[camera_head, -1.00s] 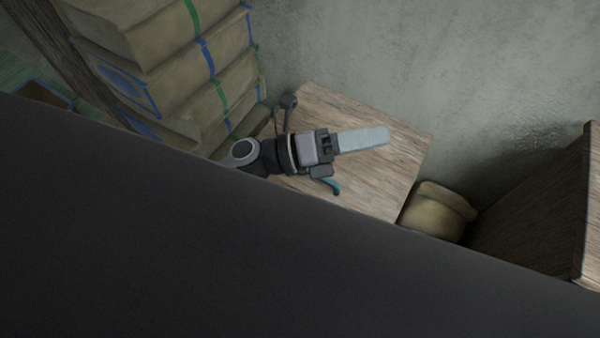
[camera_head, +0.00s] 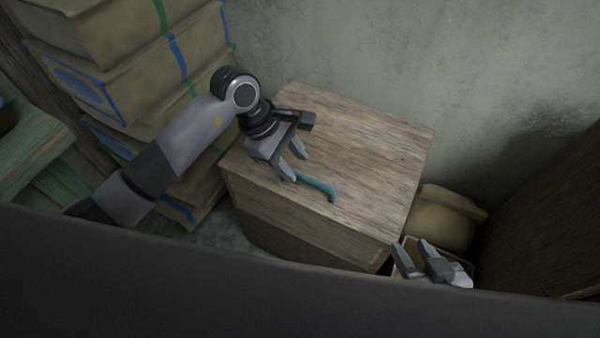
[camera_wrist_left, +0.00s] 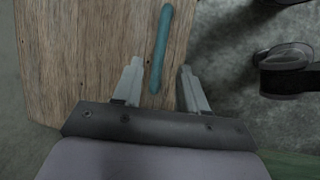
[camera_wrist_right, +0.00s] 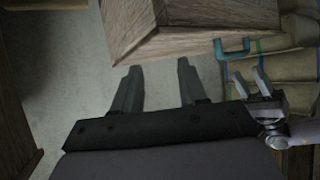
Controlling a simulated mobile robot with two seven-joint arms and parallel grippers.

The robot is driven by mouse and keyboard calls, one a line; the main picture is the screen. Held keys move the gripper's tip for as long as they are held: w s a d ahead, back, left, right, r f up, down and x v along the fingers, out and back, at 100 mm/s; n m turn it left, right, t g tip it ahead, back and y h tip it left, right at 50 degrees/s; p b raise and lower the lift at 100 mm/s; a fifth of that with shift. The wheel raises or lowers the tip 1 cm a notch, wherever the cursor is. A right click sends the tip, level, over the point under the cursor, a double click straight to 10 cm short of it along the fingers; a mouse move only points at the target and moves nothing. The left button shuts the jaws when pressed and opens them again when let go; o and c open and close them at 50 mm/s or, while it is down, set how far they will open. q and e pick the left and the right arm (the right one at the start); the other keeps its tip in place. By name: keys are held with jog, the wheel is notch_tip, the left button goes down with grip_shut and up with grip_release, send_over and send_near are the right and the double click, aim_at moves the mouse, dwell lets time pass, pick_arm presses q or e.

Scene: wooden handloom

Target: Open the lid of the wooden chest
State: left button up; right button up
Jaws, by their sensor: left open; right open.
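The wooden chest (camera_head: 370,155) stands against the wall with its lid lying flat. A teal curved handle (camera_head: 319,188) is at the lid's front edge. It also shows in the left wrist view (camera_wrist_left: 161,45) and right wrist view (camera_wrist_right: 232,48). My left gripper (camera_head: 299,168) is open above the lid, close to the handle. In the left wrist view the handle appears between its fingers (camera_wrist_left: 159,68), but I cannot tell whether they touch it. My right gripper (camera_head: 413,248) is open and empty, low beside the chest's right front corner.
Stacked cloth-like bundles (camera_head: 130,50) stand left of the chest. A tan sack (camera_head: 440,215) sits right of it, with an open box (camera_head: 462,268) partly hidden by my right gripper. A dark wooden piece (camera_head: 545,225) stands further right. The grey wall (camera_head: 400,50) is close behind.

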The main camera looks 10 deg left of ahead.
aim_at(306, 178)
pick_arm(q)
jog(key=shift+b+x, duration=0.45)
jog(key=shift+x, duration=1.9)
pick_arm(e)
jog(key=shift+w+a+r, duration=0.15)
jog(key=shift+a, duration=0.25)
